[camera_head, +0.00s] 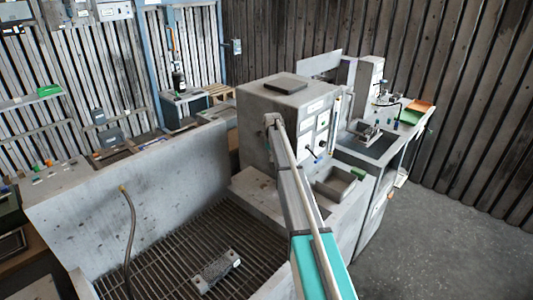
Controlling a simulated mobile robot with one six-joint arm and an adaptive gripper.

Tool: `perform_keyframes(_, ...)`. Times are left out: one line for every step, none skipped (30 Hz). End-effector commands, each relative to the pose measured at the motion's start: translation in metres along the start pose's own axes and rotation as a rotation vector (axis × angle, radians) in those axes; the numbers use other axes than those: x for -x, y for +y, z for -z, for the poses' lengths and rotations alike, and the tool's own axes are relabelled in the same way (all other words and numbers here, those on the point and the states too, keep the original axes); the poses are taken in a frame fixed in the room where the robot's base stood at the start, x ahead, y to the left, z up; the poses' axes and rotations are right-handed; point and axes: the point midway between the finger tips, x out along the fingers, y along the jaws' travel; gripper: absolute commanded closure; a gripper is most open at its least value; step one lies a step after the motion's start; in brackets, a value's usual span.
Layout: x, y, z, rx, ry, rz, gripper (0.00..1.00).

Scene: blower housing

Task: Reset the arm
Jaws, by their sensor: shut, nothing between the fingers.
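My arm (310,245) rises from the bottom edge right of the middle, with a teal section low down and a grey section above it. It reaches up and a little left in the picture, and its narrow far end overlaps the front of a grey machine cabinet (290,110). I cannot make out any gripper fingers in this view, so my gripper is not seen.
A grey sink-like basin (165,165) with a slatted floor grate (165,260) lies left of my arm. A grey block (216,271) rests on the grate, and a brown hose (130,235) hangs nearby. A workbench (370,140) stands beyond. Floor (450,230) at right is clear.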

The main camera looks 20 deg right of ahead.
Motion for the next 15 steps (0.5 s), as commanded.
perform_keyframes(0.0, 0.0, 0.0, 0.0, 0.0, 0.0, 1.0)
perform_keyframes(0.0, 0.0, 0.0, 0.0, 0.0, 0.0, 1.0)
perform_keyframes(0.0, 0.0, 0.0, 0.0, 0.0, 0.0, 1.0)
perform_keyframes(0.0, 0.0, 0.0, 0.0, 0.0, 0.0, 1.0)
perform_keyframes(0.0, 0.001, 0.001, 0.004, 0.0, 0.0, 1.0)
perform_keyframes(0.0, 0.003, 0.002, 0.012, 0.0, 0.0, 1.0)
perform_keyframes(-0.001, 0.005, 0.003, 0.021, 0.0, 0.0, 1.0)
perform_keyframes(-0.001, 0.007, 0.005, 0.033, 0.0, 0.0, 1.0)
perform_keyframes(-0.001, 0.011, 0.007, 0.053, 0.0, 0.0, 1.0)
perform_keyframes(-0.002, 0.015, 0.01, 0.072, 0.0, 0.0, 1.0)
perform_keyframes(-0.002, 0.019, 0.013, 0.093, -0.001, 0.0, 1.0)
perform_keyframes(-0.003, 0.025, 0.017, 0.128, -0.001, 0.0, 1.0)
perform_keyframes(-0.004, 0.03, 0.02, 0.158, -0.001, 0.0, 1.0)
perform_keyframes(-0.004, 0.036, 0.024, 0.191, -0.001, 0.0, 1.0)
perform_keyframes(-0.005, 0.045, 0.029, 0.238, -0.001, 0.0, 1.0)
